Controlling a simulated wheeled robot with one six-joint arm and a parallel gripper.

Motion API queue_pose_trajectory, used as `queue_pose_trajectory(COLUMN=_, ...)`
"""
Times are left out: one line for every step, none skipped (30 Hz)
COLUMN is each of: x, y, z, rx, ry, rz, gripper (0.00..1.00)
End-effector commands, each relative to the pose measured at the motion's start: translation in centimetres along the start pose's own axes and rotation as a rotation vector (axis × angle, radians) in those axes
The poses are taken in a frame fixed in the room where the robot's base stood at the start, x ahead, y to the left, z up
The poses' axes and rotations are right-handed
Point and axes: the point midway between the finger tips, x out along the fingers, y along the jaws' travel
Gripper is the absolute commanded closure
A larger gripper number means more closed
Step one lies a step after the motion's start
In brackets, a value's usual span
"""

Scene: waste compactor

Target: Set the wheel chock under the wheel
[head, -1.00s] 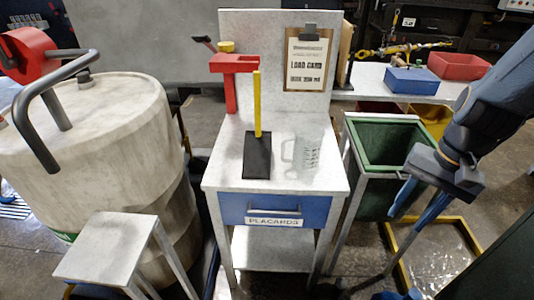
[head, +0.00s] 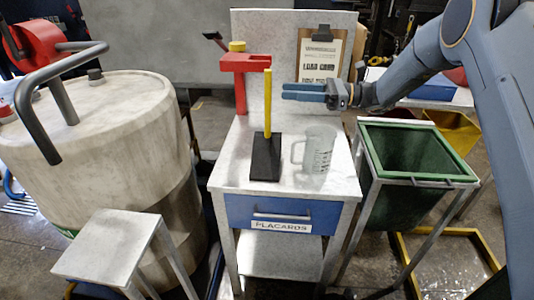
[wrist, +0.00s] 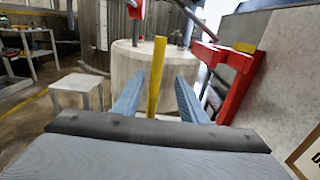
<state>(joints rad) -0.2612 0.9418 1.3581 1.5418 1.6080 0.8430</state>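A black block with an upright yellow handle, apparently the wheel chock (head: 266,158), stands on the white table. Its yellow handle (wrist: 157,75) shows in the wrist view between my two fingers, and I cannot tell if it is beyond them. My gripper (head: 283,91) points left at the height of the handle's upper part, just to its right in the head view. The fingers (wrist: 158,88) are spread and hold nothing. No wheel can be made out in either view.
A clear measuring jug (head: 318,150) stands right of the chock. A red bracket (head: 240,80) rises behind it, and a clipboard (head: 320,55) hangs on the back panel. A large pale drum (head: 110,150) and a small stool (head: 107,243) are left; a green bin (head: 412,150) is right.

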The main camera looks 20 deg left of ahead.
Motion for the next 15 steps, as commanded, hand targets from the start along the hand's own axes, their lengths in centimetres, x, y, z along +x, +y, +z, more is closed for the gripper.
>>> queue_pose_trajectory(x=0.6, y=0.1, z=0.1, rx=0.000, ry=-0.002, rz=0.002, gripper=0.61)
queue_pose_trajectory(x=0.9, y=0.1, z=0.1, rx=0.000, ry=-0.001, rz=0.001, gripper=0.61)
queue_pose_trajectory(x=1.3, y=0.1, z=0.1, rx=0.000, ry=0.000, rz=0.000, gripper=0.61)
queue_pose_trajectory(x=1.6, y=0.1, z=0.1, rx=0.000, ry=0.000, rz=0.000, gripper=0.61)
queue_pose_trajectory(x=1.9, y=0.1, z=0.1, rx=-0.001, ry=0.000, rz=0.000, gripper=0.61)
queue_pose_trajectory(x=2.2, y=0.1, z=0.1, rx=-0.001, ry=0.000, rz=0.001, gripper=0.61)
queue_pose_trajectory(x=2.4, y=0.1, z=0.1, rx=-0.001, ry=0.001, rz=0.001, gripper=0.61)
queue_pose_trajectory(x=2.5, y=0.2, z=0.1, rx=-0.001, ry=0.001, rz=0.001, gripper=0.61)
queue_pose_trajectory(x=2.8, y=0.2, z=0.0, rx=0.000, ry=0.001, rz=0.001, gripper=0.61)
queue_pose_trajectory(x=3.0, y=0.3, z=0.0, rx=0.000, ry=0.002, rz=0.001, gripper=0.61)
queue_pose_trajectory(x=3.3, y=0.3, z=-0.1, rx=0.000, ry=0.002, rz=0.001, gripper=0.61)
queue_pose_trajectory(x=3.8, y=0.5, z=-0.1, rx=0.001, ry=0.003, rz=0.001, gripper=0.61)
queue_pose_trajectory(x=4.3, y=0.6, z=-0.2, rx=0.001, ry=0.003, rz=0.001, gripper=0.61)
queue_pose_trajectory(x=4.7, y=0.6, z=-0.3, rx=0.001, ry=0.002, rz=0.001, gripper=0.61)
queue_pose_trajectory(x=5.3, y=0.8, z=-0.4, rx=0.001, ry=0.002, rz=0.001, gripper=0.61)
